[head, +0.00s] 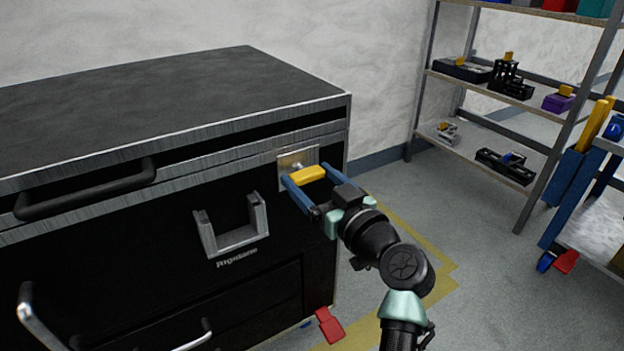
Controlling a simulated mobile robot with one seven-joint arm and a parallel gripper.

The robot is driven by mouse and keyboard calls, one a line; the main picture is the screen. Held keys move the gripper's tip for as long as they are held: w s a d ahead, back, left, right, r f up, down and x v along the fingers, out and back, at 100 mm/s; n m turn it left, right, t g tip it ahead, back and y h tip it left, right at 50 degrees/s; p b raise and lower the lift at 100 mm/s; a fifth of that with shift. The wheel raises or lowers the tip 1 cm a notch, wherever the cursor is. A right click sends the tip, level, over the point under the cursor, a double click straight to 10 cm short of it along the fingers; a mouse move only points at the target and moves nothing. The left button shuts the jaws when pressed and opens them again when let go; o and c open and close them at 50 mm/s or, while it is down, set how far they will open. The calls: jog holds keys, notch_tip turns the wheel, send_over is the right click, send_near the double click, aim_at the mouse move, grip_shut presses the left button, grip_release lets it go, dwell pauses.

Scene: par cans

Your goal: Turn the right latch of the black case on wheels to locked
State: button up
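The black case on wheels (180,95) fills the left of the head view, with metal edging and a closed lid. Its right latch is a yellow handle (307,174) in front of a small metal plate (298,159) near the front right corner. The handle lies roughly level, slightly tilted up to the right. My gripper (306,174) is at the latch, one blue finger at each end of the handle. The fingers are wide apart and seem to meet the handle's ends; whether they press on it cannot be told. No left latch can be made out.
A long black handle (90,190) and a metal bracket (232,232) stick out from the case front. A red caster pedal (329,325) is low at the corner. Shelves (480,140) and a blue-legged cart (570,195) stand right. Floor between is clear.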

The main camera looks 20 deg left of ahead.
jog(key=c, duration=0.9)
jog(key=shift+o, duration=0.2)
jog(key=shift+m, duration=0.3)
jog(key=m+p, duration=0.2)
jog(key=m, duration=0.1)
jog(key=shift+m+p, duration=0.3)
jog(key=shift+m, duration=0.1)
jog(key=m+p, duration=0.2)
jog(key=m, duration=0.2)
jog(key=shift+m+p, duration=0.3)
jog(key=shift+p, duration=0.1)
jog(key=m+p, duration=0.3)
jog(key=m, duration=0.2)
jog(key=shift+f+m+p, duration=0.15)
jog(key=shift+m+p, duration=1.05)
jog(key=shift+m, duration=0.8)
